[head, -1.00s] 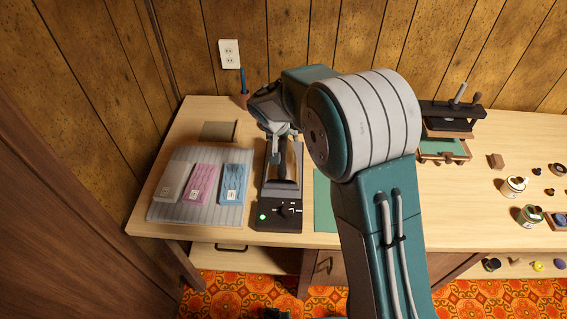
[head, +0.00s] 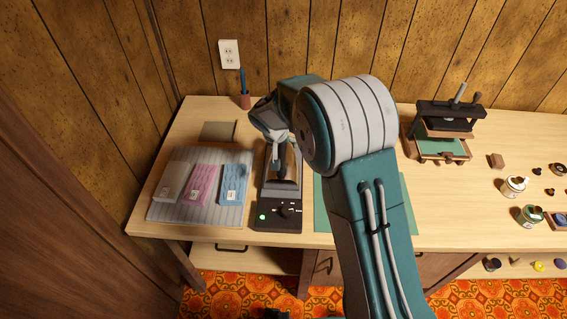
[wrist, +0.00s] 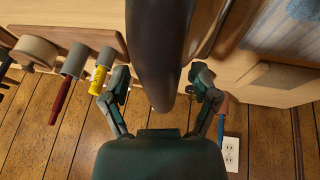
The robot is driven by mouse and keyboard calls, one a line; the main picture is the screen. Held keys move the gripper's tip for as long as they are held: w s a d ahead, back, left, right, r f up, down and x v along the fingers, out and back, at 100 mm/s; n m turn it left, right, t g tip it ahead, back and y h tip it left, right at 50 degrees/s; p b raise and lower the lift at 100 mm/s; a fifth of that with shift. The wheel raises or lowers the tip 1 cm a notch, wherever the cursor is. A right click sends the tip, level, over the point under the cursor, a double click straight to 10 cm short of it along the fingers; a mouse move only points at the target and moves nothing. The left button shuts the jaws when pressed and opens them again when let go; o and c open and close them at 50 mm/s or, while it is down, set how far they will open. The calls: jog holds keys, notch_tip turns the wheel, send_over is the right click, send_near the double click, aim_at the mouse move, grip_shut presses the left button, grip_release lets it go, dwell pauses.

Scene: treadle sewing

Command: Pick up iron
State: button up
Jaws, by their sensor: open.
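The iron (head: 291,163) stands on a dark dock (head: 277,216) with a green light at the left of the table. My gripper (head: 279,155) is over the iron and partly hides it in the head view. In the wrist view a long dark, rounded part of the iron (wrist: 158,50) lies between the two fingers of my gripper (wrist: 160,82). The fingers are open, one on each side of it, with gaps showing on both sides. Whether the iron touches the palm is hidden.
Left of the dock, a striped mat (head: 225,216) holds grey, pink and blue packets. A pen cup (head: 245,101) stands behind. A green mat (head: 323,213) is to the right, then a black press (head: 447,118) and several small jars.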

jog(key=shift+a, duration=0.35)
jog(key=shift+d, duration=0.3)
grip_shut()
jog(key=shift+a, duration=0.15)
